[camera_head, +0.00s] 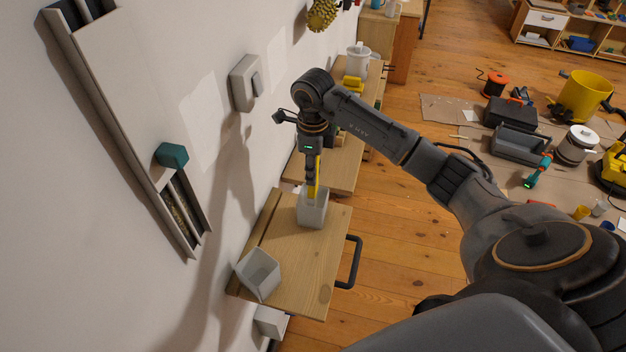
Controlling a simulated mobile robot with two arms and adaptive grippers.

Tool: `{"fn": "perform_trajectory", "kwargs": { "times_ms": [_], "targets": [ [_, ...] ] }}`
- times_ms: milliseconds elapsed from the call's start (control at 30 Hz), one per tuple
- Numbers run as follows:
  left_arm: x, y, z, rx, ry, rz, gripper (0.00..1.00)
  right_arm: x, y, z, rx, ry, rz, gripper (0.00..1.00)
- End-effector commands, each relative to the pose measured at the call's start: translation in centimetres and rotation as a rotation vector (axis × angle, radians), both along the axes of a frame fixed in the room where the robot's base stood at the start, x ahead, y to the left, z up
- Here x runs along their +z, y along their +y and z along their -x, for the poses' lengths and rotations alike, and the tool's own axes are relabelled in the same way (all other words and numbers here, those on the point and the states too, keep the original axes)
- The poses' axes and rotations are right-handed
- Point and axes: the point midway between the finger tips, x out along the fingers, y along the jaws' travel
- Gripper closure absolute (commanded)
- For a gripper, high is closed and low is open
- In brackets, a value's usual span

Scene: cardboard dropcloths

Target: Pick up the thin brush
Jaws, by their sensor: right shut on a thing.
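My right gripper (312,172) points straight down over the wooden cart top and is shut on a thin yellow stick, which looks like the handle of the thin brush (317,185). The brush stands upright, its lower end in or just over a light grey square cup (313,212). The cup's inside and the brush's lower end are hidden from here. The fingertips are small and dark in this view. My left gripper is not in view.
A second, empty grey cup (259,272) sits tilted at the near left of the wooden cart top (305,262). A black handle (350,262) sticks out at its right. The white wall (130,200) is close on the left. Cardboard with tools and a yellow bucket (584,96) lies on the floor at right.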

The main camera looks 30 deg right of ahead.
Motion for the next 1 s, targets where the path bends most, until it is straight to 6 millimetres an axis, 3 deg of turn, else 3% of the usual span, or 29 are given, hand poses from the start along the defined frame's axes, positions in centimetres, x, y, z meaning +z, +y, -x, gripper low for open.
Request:
{"fn": "perform_trajectory", "kwargs": {
  "times_ms": [267, 500, 733, 1000],
  "targets": [
    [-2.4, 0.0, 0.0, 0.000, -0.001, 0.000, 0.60, 6.6, 0.0, -0.2, 0.000, -0.009, 0.001, 1.00],
    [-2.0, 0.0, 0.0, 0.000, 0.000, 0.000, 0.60, 10.9, -0.1, -0.1, -0.001, -0.005, 0.002, 1.00],
    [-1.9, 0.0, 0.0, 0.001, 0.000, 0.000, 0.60, 13.5, -0.1, -0.1, -0.001, -0.004, 0.001, 1.00],
    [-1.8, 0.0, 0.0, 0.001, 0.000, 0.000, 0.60, 14.6, 0.0, -0.1, -0.001, -0.001, -0.001, 1.00]
  ]
}}
